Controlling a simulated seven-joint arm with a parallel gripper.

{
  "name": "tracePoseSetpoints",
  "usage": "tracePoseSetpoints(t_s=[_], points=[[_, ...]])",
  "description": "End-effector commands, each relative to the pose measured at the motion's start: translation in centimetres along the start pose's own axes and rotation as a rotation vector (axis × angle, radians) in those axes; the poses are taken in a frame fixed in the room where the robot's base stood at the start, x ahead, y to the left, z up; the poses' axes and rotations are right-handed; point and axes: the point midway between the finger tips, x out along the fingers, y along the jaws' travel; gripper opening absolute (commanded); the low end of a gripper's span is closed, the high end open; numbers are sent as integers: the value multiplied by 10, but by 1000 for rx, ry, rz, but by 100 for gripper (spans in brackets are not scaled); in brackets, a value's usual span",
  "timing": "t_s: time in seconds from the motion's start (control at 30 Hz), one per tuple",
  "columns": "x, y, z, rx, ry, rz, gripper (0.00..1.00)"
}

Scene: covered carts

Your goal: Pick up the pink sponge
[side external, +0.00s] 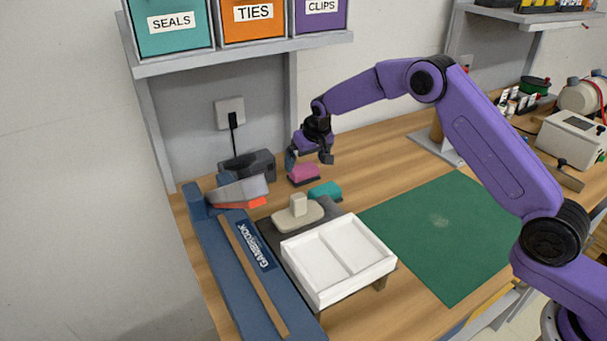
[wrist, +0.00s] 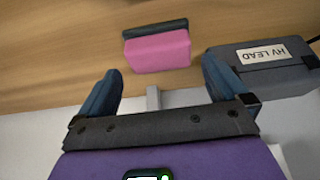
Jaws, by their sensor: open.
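The pink sponge (side external: 304,172) lies on the wooden worktop near the back wall in the side view, with a darker layer along one face. In the wrist view the pink sponge (wrist: 158,52) lies ahead of my fingers, a little left of the picture's middle. My gripper (side external: 310,158) is above and close to the sponge in the side view. In the wrist view my gripper (wrist: 160,82) has its two blue fingers spread wide with nothing between them. I cannot tell the exact height of the fingers over the sponge.
A dark box labelled HV LEAD (wrist: 262,68) stands right of the sponge in the wrist view. A teal block (side external: 325,190), a beige block with a knob (side external: 297,212) and a white divided tray (side external: 379,262) stand nearer. The green mat (side external: 440,225) is clear.

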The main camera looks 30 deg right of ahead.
Motion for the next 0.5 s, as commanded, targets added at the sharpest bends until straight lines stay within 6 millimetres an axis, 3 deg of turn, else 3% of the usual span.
tracePoseSetpoints(t_s=[0.23, 0.5], points=[[36, 1, 1, 0, -3, 1, 100], [46, 1, 0, 0, 0, 0, 100]])
